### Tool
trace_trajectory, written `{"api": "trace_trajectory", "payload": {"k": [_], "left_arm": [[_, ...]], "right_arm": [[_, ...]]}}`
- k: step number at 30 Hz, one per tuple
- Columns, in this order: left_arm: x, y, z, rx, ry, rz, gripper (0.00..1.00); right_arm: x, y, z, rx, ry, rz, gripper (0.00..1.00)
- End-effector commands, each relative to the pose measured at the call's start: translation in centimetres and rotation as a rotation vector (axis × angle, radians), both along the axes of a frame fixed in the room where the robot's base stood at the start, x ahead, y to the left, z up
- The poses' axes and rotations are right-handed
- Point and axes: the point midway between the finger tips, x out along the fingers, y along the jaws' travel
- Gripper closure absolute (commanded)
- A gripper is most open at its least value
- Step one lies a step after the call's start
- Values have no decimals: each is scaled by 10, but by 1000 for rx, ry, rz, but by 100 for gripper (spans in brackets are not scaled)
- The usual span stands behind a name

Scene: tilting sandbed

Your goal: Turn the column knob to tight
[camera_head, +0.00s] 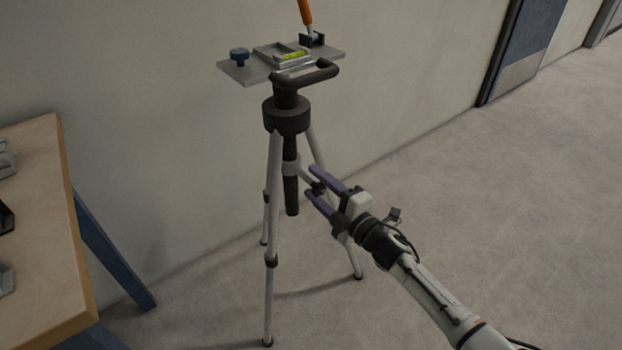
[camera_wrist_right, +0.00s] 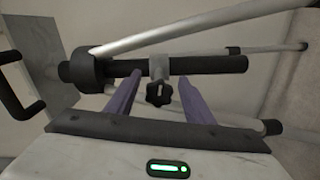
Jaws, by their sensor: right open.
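The column knob (camera_wrist_right: 159,93) is a small black lobed knob on a grey collar (camera_wrist_right: 160,67) around the tripod's dark centre column (camera_wrist_right: 212,65). In the head view the knob (camera_head: 318,187) is small and partly hidden by my right gripper (camera_head: 310,182). The right gripper has two purple fingers and is open. In the right wrist view its fingers (camera_wrist_right: 152,98) stand on either side of the knob, with a gap on both sides. The fingers do not appear to touch the knob. My left gripper is not in view.
The tripod (camera_head: 286,118) stands on splayed grey legs near a wall. Its top plate (camera_head: 237,72) carries a blue knob (camera_head: 239,56), a spirit level (camera_head: 293,56) and an orange-handled tool (camera_head: 305,12). A wooden table (camera_head: 50,220) is at left. The floor at right is clear.

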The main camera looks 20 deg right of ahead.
Motion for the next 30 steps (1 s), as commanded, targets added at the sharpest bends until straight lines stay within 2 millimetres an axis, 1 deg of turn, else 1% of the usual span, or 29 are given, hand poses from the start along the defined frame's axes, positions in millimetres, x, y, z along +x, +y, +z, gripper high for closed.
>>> {"api": "trace_trajectory", "payload": {"k": [1,6,9,12,17,30], "left_arm": [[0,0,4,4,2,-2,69],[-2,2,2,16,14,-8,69],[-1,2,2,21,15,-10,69],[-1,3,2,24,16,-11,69],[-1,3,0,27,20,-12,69],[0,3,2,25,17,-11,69]], "right_arm": [[-11,-4,1,0,4,0,52],[-43,-16,0,0,3,1,52],[-58,-21,0,1,3,-1,52],[-68,-24,0,0,2,0,52],[-74,-27,0,0,1,0,52],[-74,-26,0,1,2,-1,52]]}}
